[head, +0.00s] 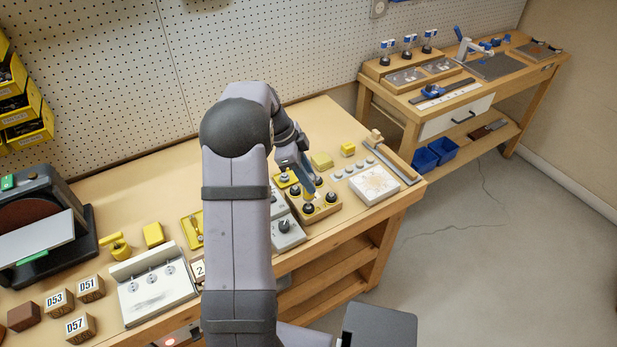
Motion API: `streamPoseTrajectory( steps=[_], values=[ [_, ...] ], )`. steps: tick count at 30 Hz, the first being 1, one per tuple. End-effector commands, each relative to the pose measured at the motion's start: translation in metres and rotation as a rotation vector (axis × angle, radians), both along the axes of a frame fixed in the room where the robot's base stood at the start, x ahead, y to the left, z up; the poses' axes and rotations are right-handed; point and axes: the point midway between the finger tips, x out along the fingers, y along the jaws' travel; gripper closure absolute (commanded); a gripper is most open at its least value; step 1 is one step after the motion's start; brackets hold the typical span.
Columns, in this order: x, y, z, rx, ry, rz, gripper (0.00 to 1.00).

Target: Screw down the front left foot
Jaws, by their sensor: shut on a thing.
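A tan wooden block (326,211) sits on the bench right of my arm and carries several round black feet. One black foot (308,208) is at its near left, and another foot (331,197) is at its right. My gripper (311,195) points down over the block, its tips among the feet. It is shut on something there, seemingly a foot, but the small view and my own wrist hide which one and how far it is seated.
A grey box with a black knob (284,226) stands close left of the block. A white speckled plate (374,185) and yellow blocks (321,160) lie to the right and behind. The bench's front edge is close, and my arm hides part of the bench.

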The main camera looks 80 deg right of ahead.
Motion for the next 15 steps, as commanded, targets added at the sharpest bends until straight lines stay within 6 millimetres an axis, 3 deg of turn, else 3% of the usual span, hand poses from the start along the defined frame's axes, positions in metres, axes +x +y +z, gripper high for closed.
streamPoseTrajectory(
  steps=[15],
  values=[
    [0.000, -0.001, 0.037, -0.005, -0.001, 0.000, 0.94]
  ],
)
